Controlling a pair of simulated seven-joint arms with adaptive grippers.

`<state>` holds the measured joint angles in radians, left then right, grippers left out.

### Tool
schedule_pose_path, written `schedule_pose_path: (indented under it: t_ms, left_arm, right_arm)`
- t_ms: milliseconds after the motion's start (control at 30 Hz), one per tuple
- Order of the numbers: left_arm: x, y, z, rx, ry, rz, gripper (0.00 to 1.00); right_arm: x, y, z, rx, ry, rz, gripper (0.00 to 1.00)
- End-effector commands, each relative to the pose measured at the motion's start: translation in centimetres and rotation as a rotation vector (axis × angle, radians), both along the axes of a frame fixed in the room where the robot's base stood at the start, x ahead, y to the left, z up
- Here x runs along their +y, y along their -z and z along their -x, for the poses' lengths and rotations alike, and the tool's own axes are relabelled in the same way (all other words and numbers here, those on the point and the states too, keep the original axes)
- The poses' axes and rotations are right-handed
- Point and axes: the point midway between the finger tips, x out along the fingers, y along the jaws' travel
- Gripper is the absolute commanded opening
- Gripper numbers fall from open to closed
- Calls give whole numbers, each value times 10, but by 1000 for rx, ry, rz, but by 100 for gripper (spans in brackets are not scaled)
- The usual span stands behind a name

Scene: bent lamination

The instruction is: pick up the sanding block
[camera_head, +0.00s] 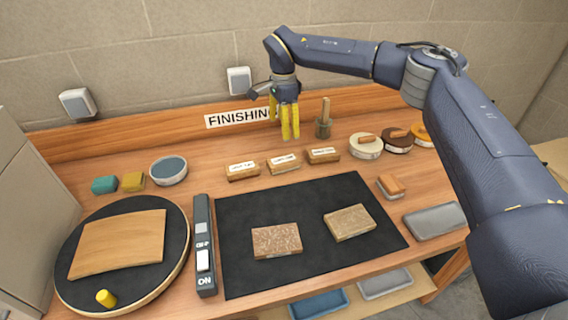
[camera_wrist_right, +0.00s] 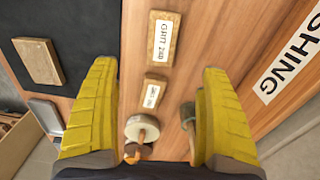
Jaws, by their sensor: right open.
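Three tan blocks with white labels stand in a row behind the black mat: a left one (camera_head: 242,172), a middle one (camera_head: 284,163) and a right one (camera_head: 322,155). In the right wrist view one label appears to read GRIT 240 (camera_wrist_right: 163,38), and a second labelled block (camera_wrist_right: 154,93) lies below it. Two speckled brown blocks, left (camera_head: 276,241) and right (camera_head: 349,222), lie on the mat. I cannot tell which block the task means. My right gripper (camera_head: 291,136) is open and empty, above the bench behind the labelled row. My left gripper is not in view.
The black mat (camera_head: 240,275) fills the bench's middle. A round turntable (camera_head: 75,285) with a bent wood sheet (camera_head: 120,243) is at left, beside a switch strip (camera_head: 204,255). A brush pot (camera_head: 323,127), round tins (camera_head: 365,146) and a grey tray (camera_head: 435,220) are at right.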

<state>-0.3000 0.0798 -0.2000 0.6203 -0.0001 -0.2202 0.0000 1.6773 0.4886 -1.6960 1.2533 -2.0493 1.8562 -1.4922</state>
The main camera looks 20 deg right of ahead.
Motion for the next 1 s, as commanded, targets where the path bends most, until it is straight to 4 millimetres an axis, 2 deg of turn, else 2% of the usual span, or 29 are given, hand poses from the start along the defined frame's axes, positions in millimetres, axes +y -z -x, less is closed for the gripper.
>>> schedule_pose_path:
  t_ms: [100, 400, 600, 867, 1000]
  left_arm:
    - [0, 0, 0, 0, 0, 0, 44]
    - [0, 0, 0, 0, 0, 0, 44]
    - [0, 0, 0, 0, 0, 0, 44]
    - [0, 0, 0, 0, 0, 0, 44]
    - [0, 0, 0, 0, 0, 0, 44]
  right_arm:
    - [0, 24, 1, 4, 1, -2, 80]
    - [0, 76, 0, 2, 1, -4, 80]
    - [0, 96, 0, 1, 2, -4, 80]
    - [0, 106, -1, 0, 3, -3, 80]
    - [0, 124, -3, 2, 3, -4, 80]
